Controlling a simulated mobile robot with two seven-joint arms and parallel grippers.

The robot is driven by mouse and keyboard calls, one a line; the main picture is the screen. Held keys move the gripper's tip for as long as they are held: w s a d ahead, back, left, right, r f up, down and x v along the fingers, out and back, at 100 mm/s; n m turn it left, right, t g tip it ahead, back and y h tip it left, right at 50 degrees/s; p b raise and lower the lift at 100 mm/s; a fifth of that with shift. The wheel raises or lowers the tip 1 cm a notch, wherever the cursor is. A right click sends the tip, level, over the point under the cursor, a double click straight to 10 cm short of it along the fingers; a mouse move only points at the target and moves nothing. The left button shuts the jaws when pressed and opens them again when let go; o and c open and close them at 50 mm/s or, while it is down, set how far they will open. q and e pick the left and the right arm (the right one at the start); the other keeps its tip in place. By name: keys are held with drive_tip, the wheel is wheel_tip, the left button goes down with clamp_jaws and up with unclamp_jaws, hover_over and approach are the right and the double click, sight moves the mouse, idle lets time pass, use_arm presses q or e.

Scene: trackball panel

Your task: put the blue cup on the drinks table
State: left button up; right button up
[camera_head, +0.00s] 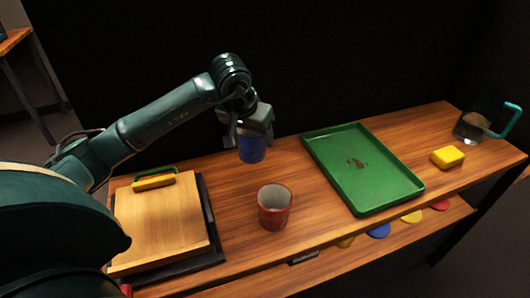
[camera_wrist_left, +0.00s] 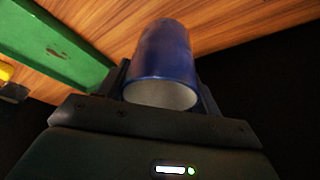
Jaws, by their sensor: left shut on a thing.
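The blue cup (camera_head: 252,152) is held by my left gripper (camera_head: 251,138) near the back edge of the long wooden table (camera_head: 235,205). In the left wrist view the blue cup (camera_wrist_left: 165,48) sits between the fingers of my left gripper (camera_wrist_left: 163,92), its pale inside facing the camera. I cannot tell whether its base is clear of the tabletop. Which surface is the drinks table is not marked; another wooden table (camera_head: 14,40) shows partly at the far upper left. My right gripper is not in view.
A red cup (camera_head: 273,208) stands in front of the held cup. A green tray (camera_head: 400,180) lies to the right, with a yellow block (camera_head: 447,157) and a glass jug (camera_head: 467,128) beyond. A wooden board (camera_head: 160,225) with a yellow-and-green item (camera_head: 153,183) is at left. Coloured discs (camera_head: 378,231) lie below.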

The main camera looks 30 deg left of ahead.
sight(253, 154)
use_arm(q)
drive_tip(key=shift+f, duration=3.2)
drive_tip(key=shift+f, duration=0.1)
drive_tip(key=o, duration=1)
drive_tip(key=shift+o, duration=0.2)
drive_tip(key=shift+r, duration=0.25)
drive_tip(key=v, duration=1.1)
drive_tip(key=shift+s+r, duration=0.3)
